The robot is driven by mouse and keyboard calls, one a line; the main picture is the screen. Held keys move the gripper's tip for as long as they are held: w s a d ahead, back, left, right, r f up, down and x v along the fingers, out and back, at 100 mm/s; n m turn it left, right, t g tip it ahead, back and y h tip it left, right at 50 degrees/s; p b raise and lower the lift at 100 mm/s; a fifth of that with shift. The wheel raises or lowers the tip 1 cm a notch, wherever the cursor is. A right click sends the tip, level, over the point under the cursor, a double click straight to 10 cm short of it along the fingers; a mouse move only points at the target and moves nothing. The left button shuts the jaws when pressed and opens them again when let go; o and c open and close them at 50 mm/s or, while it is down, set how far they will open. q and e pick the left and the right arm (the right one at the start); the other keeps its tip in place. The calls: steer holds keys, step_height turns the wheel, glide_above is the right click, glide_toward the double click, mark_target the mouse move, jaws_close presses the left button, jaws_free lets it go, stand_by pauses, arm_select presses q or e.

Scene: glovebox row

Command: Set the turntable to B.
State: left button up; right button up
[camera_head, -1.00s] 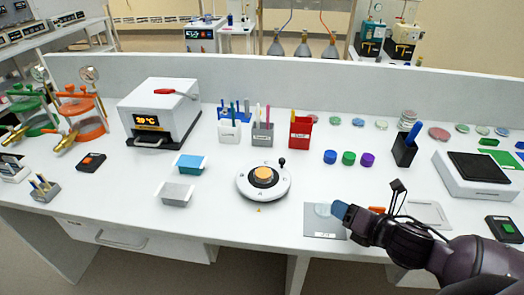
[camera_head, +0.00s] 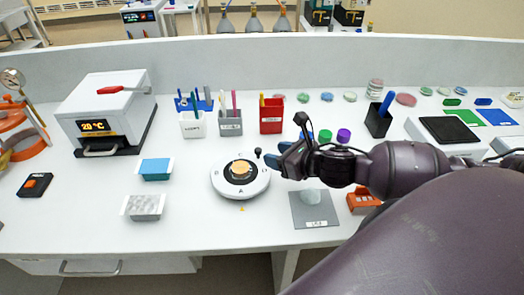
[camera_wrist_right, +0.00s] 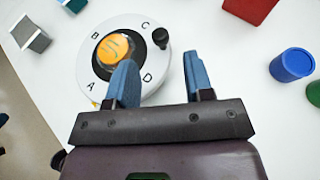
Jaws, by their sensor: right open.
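The turntable (camera_head: 225,190) is a round white disc with a black ring and an orange centre; it also shows in the right wrist view (camera_wrist_right: 155,92). Letters A, B, C and D are on its rim. A small yellow mark (camera_head: 242,209) lies on the table in front, near A. A black knob (camera_wrist_right: 160,38) stands on the rim between C and D. My right gripper (camera_wrist_right: 158,62) is open and empty, its blue fingers just right of the turntable in the head view. In the wrist view the knob appears beyond and between the fingertips. My left gripper is not in view.
A red pen holder (camera_head: 271,119) and blue, green and purple caps stand behind my right gripper. A grey plate (camera_head: 316,218) and an orange block (camera_head: 363,198) lie in front of the arm. Blue (camera_head: 154,174) and grey (camera_head: 145,206) blocks lie left of the turntable.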

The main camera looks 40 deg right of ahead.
mark_target(260, 151)
steer(key=shift+x, duration=2.8)
steer(key=shift+c, duration=0.4)
jaws_close()
